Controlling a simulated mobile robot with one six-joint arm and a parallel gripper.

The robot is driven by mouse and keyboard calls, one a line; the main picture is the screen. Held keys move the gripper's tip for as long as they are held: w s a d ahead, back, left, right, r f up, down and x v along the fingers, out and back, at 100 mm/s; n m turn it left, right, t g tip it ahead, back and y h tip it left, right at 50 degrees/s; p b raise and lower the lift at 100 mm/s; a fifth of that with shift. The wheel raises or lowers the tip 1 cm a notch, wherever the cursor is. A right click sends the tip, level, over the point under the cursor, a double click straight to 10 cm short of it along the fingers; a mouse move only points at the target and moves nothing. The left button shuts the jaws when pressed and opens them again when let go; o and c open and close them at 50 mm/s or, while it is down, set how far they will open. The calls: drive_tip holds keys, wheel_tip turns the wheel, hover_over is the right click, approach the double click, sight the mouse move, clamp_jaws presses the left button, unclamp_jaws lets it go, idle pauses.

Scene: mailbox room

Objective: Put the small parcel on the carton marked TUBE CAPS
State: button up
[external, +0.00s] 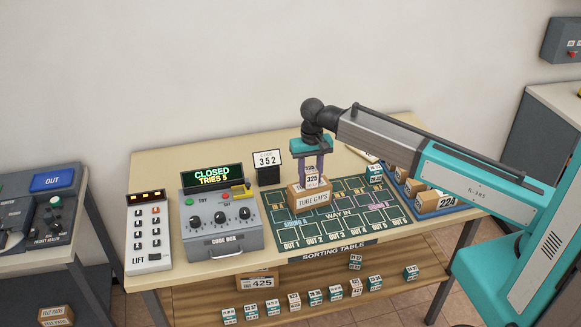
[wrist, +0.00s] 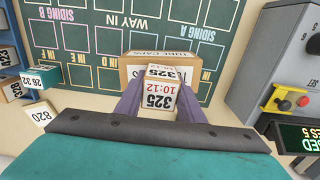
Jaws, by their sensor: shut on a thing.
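The small parcel (external: 312,180) has a white label reading 325. My gripper (external: 312,172) is shut on it, with one purple finger on each side. In the wrist view the parcel (wrist: 159,98) shows 325 and 10:12 between the fingers. The brown carton marked TUBE CAPS (external: 312,200) stands on the green sorting mat, directly below the parcel. The carton also shows in the wrist view (wrist: 128,66), partly hidden by the parcel and fingers. The parcel is at or just above the carton's top; I cannot tell whether they touch.
The green sorting mat (external: 380,228) has mostly bare squares right of the carton. A blue tray (external: 446,206) with several parcels is at right. A shelf below holds several parcels.

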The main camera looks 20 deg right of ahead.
sight(311, 169)
drive_tip(key=o, duration=1.1)
drive_tip(key=shift+r, duration=0.2)
drive_tip(key=shift+r+b, duration=1.6)
drive_tip(key=shift+r, duration=4.3)
